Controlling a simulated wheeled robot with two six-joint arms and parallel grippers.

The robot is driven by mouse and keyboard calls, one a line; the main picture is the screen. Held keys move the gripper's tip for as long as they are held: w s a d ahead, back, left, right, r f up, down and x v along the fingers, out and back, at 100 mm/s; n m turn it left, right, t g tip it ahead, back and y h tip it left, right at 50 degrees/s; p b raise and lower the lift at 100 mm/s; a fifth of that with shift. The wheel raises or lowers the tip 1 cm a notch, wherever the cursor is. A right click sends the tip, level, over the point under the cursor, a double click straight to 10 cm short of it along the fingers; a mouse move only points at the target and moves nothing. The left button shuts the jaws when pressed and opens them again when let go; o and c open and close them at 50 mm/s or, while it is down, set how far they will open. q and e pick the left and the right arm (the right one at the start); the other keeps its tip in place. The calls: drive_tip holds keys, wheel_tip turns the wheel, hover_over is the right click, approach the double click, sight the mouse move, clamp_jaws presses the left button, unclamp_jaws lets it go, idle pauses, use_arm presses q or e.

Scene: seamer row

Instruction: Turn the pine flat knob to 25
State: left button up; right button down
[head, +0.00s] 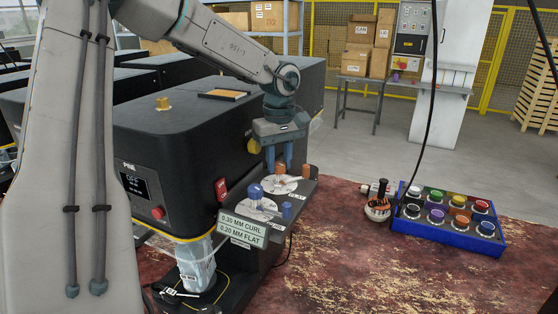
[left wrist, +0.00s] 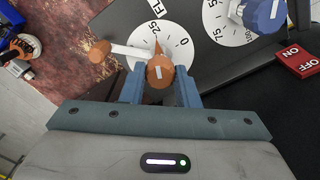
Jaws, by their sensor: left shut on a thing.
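The flat knob is orange (head: 280,169) and sits on a white dial (head: 268,184) on the black shelf of the machine labelled like PINE (head: 185,165). My left gripper (head: 284,162) is shut on it from above. In the left wrist view the orange knob (left wrist: 160,72) is between the two blue fingers, and its pointer (left wrist: 157,47) points close to the 25 on the dial (left wrist: 176,30), with 0 to its right. The exact reading is hard to tell. A white lever with an orange end (left wrist: 100,52) reaches left from the dial. My right gripper is out of view.
A blue knob (head: 255,191) on its own dial stands beside the orange one. A red switch (head: 221,189) is close by. A blue box of coloured buttons (head: 447,236) sits on the table at right.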

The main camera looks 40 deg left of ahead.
use_arm(q)
drive_tip(key=shift+w+r, duration=0.1)
drive_tip(key=shift+r, duration=0.15)
drive_tip(key=o, duration=1)
drive_tip(key=shift+f, duration=0.1)
